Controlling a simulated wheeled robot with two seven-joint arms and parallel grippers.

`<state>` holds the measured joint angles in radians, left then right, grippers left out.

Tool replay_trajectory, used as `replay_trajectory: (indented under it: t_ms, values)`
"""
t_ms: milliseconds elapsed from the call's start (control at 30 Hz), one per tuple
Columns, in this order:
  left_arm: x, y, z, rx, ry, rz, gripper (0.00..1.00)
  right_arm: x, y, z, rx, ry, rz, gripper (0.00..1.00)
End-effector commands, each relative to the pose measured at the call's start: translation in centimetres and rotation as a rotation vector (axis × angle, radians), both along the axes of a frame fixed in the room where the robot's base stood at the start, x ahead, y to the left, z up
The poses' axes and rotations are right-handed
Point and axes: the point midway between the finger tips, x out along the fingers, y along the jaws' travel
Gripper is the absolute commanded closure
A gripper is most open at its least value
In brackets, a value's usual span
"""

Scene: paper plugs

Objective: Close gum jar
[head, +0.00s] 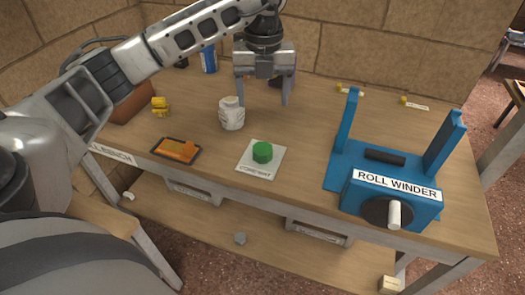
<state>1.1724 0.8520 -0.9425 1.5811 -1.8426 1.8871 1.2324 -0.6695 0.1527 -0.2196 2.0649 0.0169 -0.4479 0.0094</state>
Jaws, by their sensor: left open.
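A white jar (232,114) stands upright on the wooden table, left of the middle; whether its top is open is too small to tell. A green round lid-like piece (262,152) rests on a white labelled card (247,166) in front and to the right of the jar. My left gripper (264,96) is open and empty, fingers pointing down, above the table behind and to the right of the jar. My right gripper is not in view.
A blue roll winder (345,165) with two uprights stands at the right. An orange item on a dark tray (193,155), a yellow figure (160,106) and a blue can (208,60) are at the left. The wooden table (300,135) is bare between the card and winder.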

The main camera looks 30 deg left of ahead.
Motion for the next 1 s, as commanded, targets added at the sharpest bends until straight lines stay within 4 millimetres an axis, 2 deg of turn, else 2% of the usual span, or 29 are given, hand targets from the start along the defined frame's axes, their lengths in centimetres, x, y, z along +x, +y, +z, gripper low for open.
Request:
replay_trajectory:
  t_ms: [167,500,633,800,1000]
  values:
    - [0.0,-0.1,-0.8,-0.002,0.002,-0.003,0.29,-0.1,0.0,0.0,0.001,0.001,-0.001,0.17]
    - [-0.1,-0.1,-7.6,-0.004,0.005,-0.004,0.29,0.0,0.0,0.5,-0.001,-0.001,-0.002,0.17]
    - [0.0,-0.1,-9.6,-0.004,0.002,-0.005,0.29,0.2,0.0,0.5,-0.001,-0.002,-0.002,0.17]
    - [0.0,-0.1,-10.8,-0.005,0.000,-0.006,0.29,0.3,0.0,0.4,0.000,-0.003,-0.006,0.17]
    - [0.0,-0.1,-10.8,-0.004,-0.001,-0.006,0.29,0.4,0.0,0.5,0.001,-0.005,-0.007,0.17]
